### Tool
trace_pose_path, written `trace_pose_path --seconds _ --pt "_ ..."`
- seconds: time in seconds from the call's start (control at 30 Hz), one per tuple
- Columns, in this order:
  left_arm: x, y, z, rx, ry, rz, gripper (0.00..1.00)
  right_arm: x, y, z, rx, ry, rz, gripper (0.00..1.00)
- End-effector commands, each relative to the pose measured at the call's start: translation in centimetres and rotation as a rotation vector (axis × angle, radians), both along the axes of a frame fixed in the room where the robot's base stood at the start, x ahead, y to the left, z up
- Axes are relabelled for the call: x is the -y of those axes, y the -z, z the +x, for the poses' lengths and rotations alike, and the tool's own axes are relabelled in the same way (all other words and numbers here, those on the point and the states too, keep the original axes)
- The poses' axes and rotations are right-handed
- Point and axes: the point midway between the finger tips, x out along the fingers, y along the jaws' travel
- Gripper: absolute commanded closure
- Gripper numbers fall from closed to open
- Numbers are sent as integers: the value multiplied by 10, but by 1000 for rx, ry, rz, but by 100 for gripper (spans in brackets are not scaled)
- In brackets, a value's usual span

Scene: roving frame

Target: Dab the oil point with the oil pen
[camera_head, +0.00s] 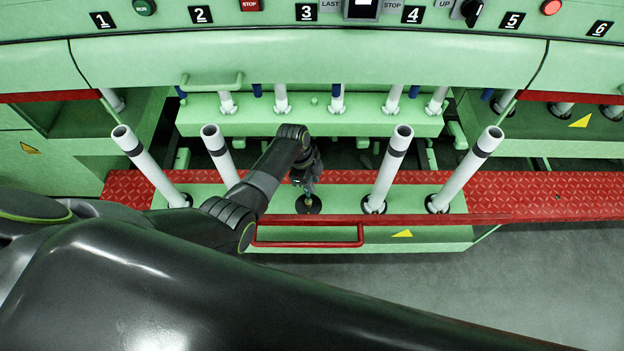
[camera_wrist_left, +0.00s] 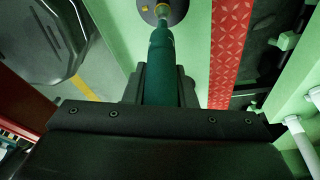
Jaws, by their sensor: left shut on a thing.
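My left gripper (camera_head: 307,178) reaches down over the green ledge and is shut on the oil pen. The teal pen (camera_wrist_left: 163,62) shows in the left wrist view, held between the dark fingers and pointing away from the camera. Its tip lies over the lower edge of the round oil point (camera_wrist_left: 176,10), a grey disc with a brass-coloured centre. In the head view the oil point (camera_head: 308,205) is a dark round base on the ledge just below the gripper. Whether the tip touches it, I cannot tell. My right gripper is out of view.
White spindle tubes (camera_head: 391,168) stand tilted on both sides of my left gripper. A red tread plate (camera_head: 540,196) runs along the ledge, and a red rail (camera_head: 308,243) lies in front. A numbered green panel (camera_head: 350,62) is behind. Grey floor is clear at the lower right.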

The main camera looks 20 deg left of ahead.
Motion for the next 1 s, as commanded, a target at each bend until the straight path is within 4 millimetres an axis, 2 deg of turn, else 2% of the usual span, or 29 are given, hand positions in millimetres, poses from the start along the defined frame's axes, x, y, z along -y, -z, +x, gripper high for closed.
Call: trace_pose_path --seconds 0.1,1.0 --pt "0 5 0 1 1 0 99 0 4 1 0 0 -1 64" --pt "0 4 1 1 0 0 99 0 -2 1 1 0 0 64"
